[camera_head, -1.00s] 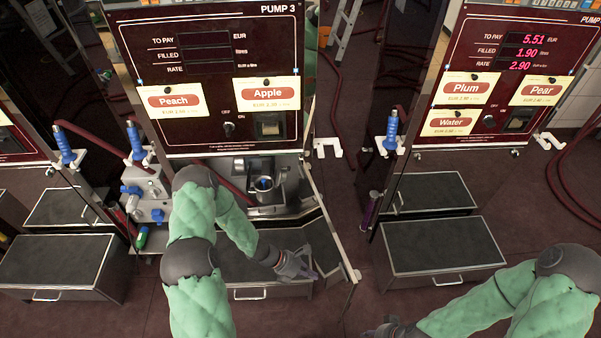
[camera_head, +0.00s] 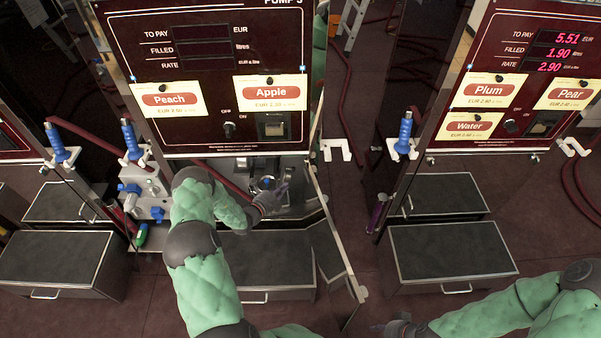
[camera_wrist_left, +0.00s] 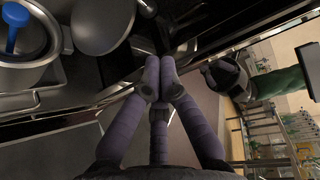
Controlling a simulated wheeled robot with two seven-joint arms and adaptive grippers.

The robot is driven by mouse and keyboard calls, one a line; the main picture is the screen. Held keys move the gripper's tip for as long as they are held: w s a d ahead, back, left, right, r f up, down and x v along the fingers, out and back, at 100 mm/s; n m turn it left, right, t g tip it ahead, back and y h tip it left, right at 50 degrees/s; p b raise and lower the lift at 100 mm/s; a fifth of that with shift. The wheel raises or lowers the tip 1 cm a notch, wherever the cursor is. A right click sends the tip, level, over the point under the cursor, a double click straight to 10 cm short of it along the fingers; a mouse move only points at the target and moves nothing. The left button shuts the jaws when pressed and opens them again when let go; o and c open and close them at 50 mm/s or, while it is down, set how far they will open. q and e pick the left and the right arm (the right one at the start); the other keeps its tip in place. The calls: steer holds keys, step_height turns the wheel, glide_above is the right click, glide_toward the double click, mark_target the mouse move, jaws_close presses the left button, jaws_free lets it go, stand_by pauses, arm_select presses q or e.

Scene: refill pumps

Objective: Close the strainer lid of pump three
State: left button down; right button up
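Pump three (camera_head: 215,110) stands at centre left, with its lower compartment open. Inside is the round metal strainer pot (camera_head: 262,184). The left wrist view shows the pot (camera_wrist_left: 30,75) with its mouth uncovered and a blue piece (camera_wrist_left: 14,25) inside. A round grey metal disc, apparently the strainer lid (camera_wrist_left: 100,25), stands open beside the pot. My left gripper (camera_head: 282,190) is just right of the pot. In the left wrist view its fingertips (camera_wrist_left: 160,64) are together with nothing seen between them, apart from the disc. My right gripper (camera_head: 385,328) is low, far from the pump; its fingers are unclear.
An open door panel (camera_head: 338,235) edges the compartment on the right. Blue-handled valves (camera_head: 130,190) and a blue nozzle (camera_head: 131,138) are on the left. A dark step (camera_head: 262,262) stands below. Another pump (camera_head: 520,90) and a step (camera_head: 450,250) stand to the right.

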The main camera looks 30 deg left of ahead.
mark_target(288, 175)
arm_select(q)
steer(key=a+b+x, duration=0.1)
steer(key=b+x, duration=0.3)
steer(key=x, duration=0.5)
steer(key=shift+w+d, duration=0.35)
steer(key=shift+w, duration=0.05)
steer(key=shift+r, duration=0.1)
